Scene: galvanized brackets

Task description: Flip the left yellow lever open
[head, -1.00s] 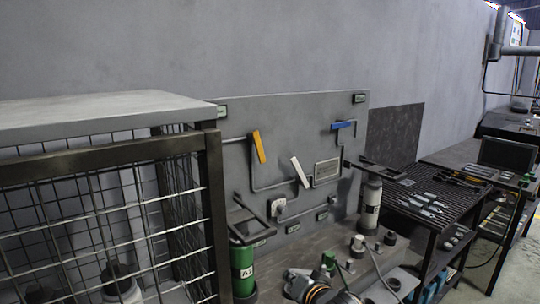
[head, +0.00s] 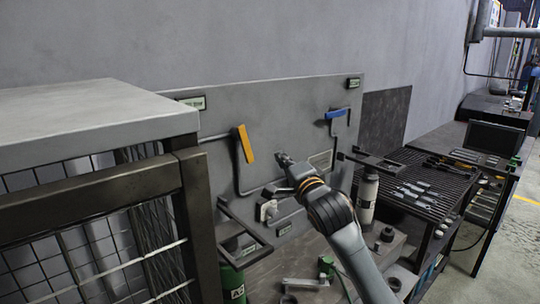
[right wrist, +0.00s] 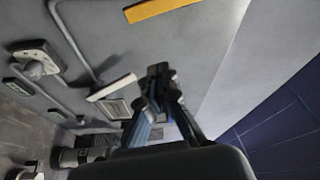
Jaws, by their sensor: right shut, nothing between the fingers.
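The yellow lever (head: 245,144) is on the upright grey panel, at the left end of its pipe run, tilted slightly from vertical. It also shows at the top edge of the right wrist view (right wrist: 160,8). My right gripper (head: 284,160) is shut and empty, right of the yellow lever and slightly lower, apart from it. In the right wrist view its fingertips (right wrist: 158,72) are together below the yellow lever. The white lever (right wrist: 112,88) shows left of the fingers there; my right arm hides it in the head view. My left gripper is not in view.
A blue lever (head: 337,113) is at the panel's upper right. A wire cage with a grey top (head: 90,110) stands close at left. A green cylinder (head: 232,283) and a grey cylinder (head: 367,195) stand before the panel. A black slatted workbench (head: 410,180) is at right.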

